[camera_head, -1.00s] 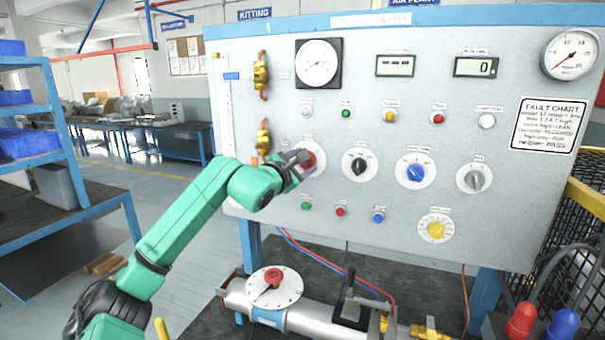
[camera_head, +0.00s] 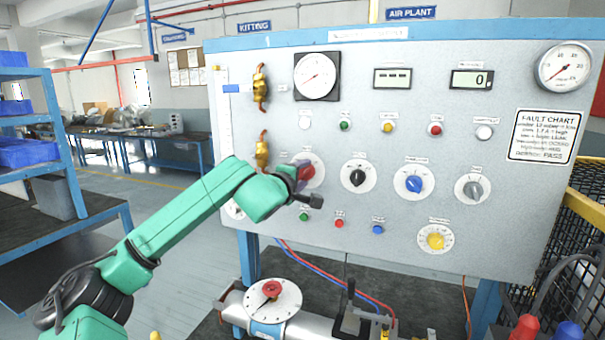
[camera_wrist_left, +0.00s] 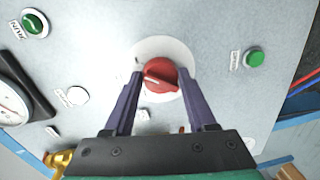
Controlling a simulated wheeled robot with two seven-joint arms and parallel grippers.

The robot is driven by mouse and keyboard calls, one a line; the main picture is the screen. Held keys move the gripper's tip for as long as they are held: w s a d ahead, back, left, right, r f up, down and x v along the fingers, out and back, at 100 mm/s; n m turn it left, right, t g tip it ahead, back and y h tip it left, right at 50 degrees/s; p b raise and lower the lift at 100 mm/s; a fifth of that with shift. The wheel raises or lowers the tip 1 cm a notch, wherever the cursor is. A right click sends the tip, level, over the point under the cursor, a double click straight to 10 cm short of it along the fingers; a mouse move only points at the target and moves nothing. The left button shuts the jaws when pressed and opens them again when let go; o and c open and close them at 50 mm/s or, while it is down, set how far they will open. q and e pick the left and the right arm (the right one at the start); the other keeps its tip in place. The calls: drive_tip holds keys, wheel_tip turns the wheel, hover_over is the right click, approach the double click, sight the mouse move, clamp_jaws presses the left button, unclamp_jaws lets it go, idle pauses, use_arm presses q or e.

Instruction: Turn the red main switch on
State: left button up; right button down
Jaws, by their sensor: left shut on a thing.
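The red main switch (camera_head: 307,171) is a red knob on a round white plate at the left of the grey panel. In the left wrist view the red knob (camera_wrist_left: 161,75) sits between the tips of two purple fingers. My left gripper (camera_head: 302,176) is at the panel, shut on the knob, its wrist turned and partly covering the plate. In the left wrist view the left gripper (camera_wrist_left: 164,88) has a finger on either side of the knob, which shows a pale mark at its left. My right gripper is not in view.
Black (camera_head: 357,175), blue (camera_head: 414,183) and grey (camera_head: 473,188) knobs are to the right on the panel. Small buttons and lamps sit above and below. A pipe with a round red-handled dial (camera_head: 273,298) is below.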

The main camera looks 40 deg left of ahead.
use_arm(q)
drive_tip(key=shift+m, duration=0.6)
drive_tip(key=o, duration=1.4)
drive_tip(key=shift+s+f+b, duration=0.15)
drive_tip(key=shift+s+b, duration=0.15)
drive_tip(key=shift+b, duration=0.05)
drive_tip(key=b+v, duration=1)
drive_tip(key=v, duration=0.4)
drive_tip(key=shift+w+d+b, duration=0.1)
drive_tip(key=shift+b, duration=0.2)
